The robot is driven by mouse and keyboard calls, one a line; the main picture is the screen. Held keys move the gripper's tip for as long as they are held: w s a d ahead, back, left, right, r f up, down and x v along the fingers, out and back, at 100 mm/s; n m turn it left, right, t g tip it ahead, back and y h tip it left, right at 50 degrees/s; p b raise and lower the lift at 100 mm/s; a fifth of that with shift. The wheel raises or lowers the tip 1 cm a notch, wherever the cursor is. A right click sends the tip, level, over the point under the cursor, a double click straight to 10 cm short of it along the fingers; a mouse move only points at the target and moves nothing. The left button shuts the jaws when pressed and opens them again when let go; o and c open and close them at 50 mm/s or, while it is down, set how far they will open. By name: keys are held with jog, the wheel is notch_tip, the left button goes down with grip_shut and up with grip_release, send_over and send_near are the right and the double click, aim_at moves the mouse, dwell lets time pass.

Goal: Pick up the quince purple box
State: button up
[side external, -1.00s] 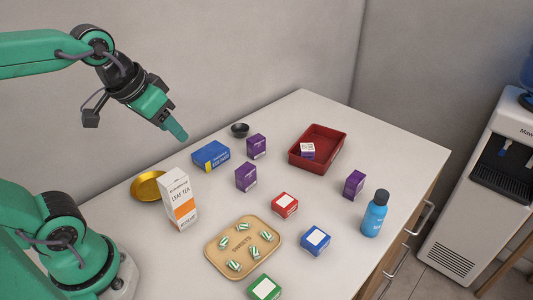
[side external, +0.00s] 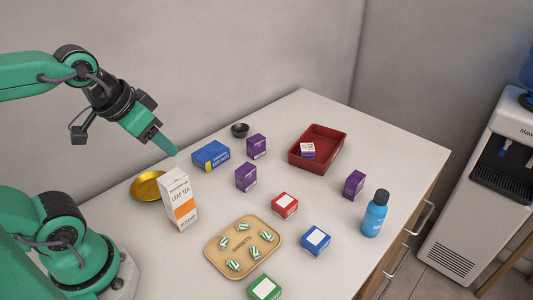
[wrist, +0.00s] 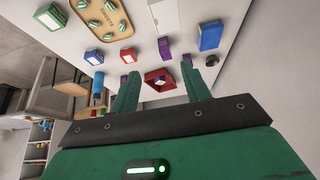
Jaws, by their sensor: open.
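Three purple boxes stand on the white counter: a back one (side external: 256,147), a middle one (side external: 245,179) and a right one (side external: 354,184). Their labels are too small to read, so I cannot tell which is quince. A white-topped box with purple sides (side external: 307,151) sits in the red tray (side external: 297,160). My gripper (side external: 170,149) is above the counter's back left, left of the purple boxes and apart from them. In the wrist view my gripper (wrist: 160,84) is open and empty, with purple boxes (wrist: 164,48) beyond its fingertips.
A blue box (side external: 211,156), tea carton (side external: 179,200), gold dish (side external: 147,187) and black bowl (side external: 240,130) stand near the back left. A sweets tray (side external: 213,263), red box (side external: 285,205), blue box (side external: 316,240), green box (side external: 264,287) and blue bottle (side external: 374,215) are nearer.

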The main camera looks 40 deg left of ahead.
jog(key=shift+o, duration=1.1)
